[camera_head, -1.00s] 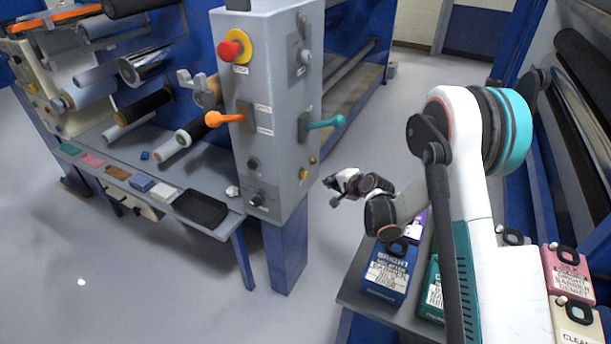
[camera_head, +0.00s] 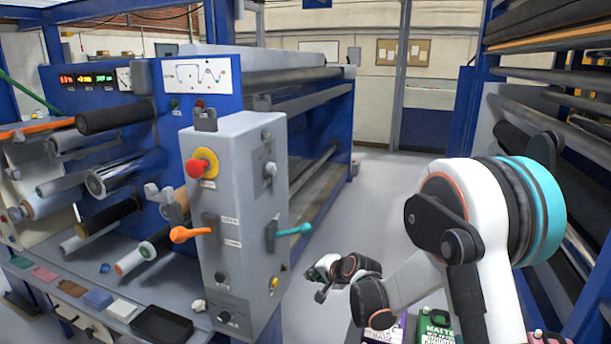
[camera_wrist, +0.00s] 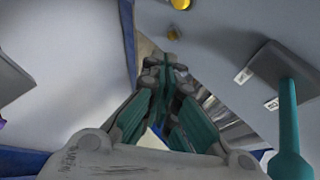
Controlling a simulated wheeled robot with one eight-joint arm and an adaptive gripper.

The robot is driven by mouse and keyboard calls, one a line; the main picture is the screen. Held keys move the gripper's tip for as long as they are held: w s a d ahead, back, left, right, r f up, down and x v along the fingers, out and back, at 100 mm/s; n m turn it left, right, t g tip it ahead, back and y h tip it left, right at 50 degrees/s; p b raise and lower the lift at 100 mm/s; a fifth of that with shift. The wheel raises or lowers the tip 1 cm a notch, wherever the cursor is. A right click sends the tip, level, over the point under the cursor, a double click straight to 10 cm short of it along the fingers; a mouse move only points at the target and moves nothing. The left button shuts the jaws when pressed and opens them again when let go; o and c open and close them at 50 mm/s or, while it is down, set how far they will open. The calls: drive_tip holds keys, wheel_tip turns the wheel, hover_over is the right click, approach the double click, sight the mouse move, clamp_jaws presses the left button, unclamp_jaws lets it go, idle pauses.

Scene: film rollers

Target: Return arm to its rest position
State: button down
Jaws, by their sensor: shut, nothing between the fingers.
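My gripper (camera_head: 322,272) is at the end of my bent arm, in the aisle right of the grey control box (camera_head: 236,215). It is apart from the box and holds nothing. In the wrist view my gripper (camera_wrist: 168,70) shows its teal-lined fingers closed together at the tips. The box's teal lever (camera_head: 292,230) is on the side facing my gripper, and it also shows at the right of the wrist view (camera_wrist: 290,125). My arm is folded at the elbow on the right of the head view.
The box also carries an orange lever (camera_head: 190,234) and a red knob (camera_head: 197,167). A black tray (camera_head: 161,325) lies on the shelf at left. A green container (camera_head: 436,327) stands below my arm. A rack of dark rollers (camera_head: 560,90) is at right. The aisle floor (camera_head: 375,185) behind is clear.

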drive_tip(key=s+d+r+n+g+h, duration=0.1)
drive_tip(key=s+d+r+n, duration=0.1)
drive_tip(key=s+d+r, duration=0.5)
drive_tip(key=s+d+r+n+h, duration=0.2)
drive_tip(key=s+d+r, duration=0.1)
drive_tip(key=s+r, duration=0.75)
drive_tip(key=s+d+n+h, duration=0.1)
drive_tip(key=s+d, duration=0.3)
drive_tip(key=s, duration=0.7)
drive_tip(key=s+d+n+g+h, duration=0.1)
drive_tip(key=s+d+n, duration=0.2)
drive_tip(key=s, duration=0.9)
drive_tip(key=shift+s+d+f+h, duration=0.3)
drive_tip(key=shift+d+f+h, duration=0.1)
drive_tip(key=shift+d+f, duration=0.1)
drive_tip(key=shift+a, duration=0.1)
